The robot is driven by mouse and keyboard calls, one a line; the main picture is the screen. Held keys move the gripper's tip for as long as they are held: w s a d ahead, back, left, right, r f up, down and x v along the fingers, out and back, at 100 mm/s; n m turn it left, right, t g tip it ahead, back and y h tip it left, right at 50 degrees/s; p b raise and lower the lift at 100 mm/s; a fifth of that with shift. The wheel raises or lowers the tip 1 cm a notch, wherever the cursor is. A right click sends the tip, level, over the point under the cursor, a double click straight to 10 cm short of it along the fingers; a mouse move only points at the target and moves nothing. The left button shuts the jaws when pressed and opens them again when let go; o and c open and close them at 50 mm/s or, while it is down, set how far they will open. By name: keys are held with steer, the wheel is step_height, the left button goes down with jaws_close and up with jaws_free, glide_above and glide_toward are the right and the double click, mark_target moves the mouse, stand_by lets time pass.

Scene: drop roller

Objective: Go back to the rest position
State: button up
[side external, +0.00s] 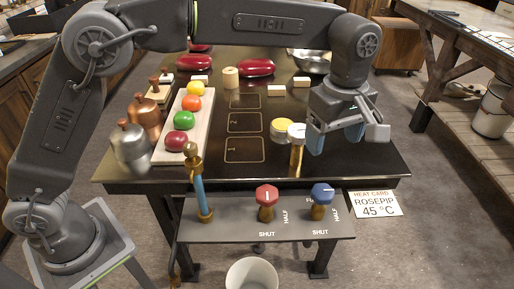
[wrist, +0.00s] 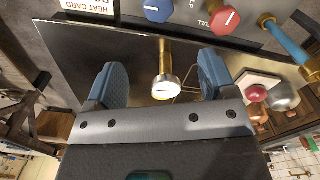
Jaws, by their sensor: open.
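My gripper (side external: 335,140) is at the right part of the dark table, above its surface, with its blue-padded fingers spread apart. In the wrist view my gripper (wrist: 163,72) is open with nothing clamped in it. A brass-stemmed gauge with a round white dial (side external: 297,132) stands just left of my gripper in the side view. In the wrist view the gauge (wrist: 166,88) appears in the gap between the fingers, clear of both pads. No marker of a rest position can be made out.
A control panel (side external: 240,227) with red (side external: 266,196) and blue (side external: 322,194) knobs and a blue-and-brass upright (side external: 199,185) is at the front. A yellow-topped jar (side external: 282,128) sits behind the gauge. A board (side external: 170,155) holds several colored balls. Metal canisters (side external: 130,147) stand left.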

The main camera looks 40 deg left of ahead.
steer(key=s+a+r+m+t, duration=0.1)
steer(key=s+a+r+m, duration=0.3)
steer(key=a, duration=0.4)
steer(key=s+a+r+m+t, duration=0.25)
steer(key=s+a, duration=0.25)
steer(key=a, duration=0.3)
steer(key=s+a+f+m+t, duration=0.1)
steer(key=s+a+f+m, duration=0.1)
steer(key=s, duration=0.5)
steer(key=s+a+f+m+t, duration=0.1)
steer(key=s+a+f+m, duration=0.2)
steer(key=s+a, duration=0.3)
steer(key=shift+s+a+m, duration=0.3)
steer(key=shift+s+m, duration=0.3)
steer(key=shift+m, duration=0.25)
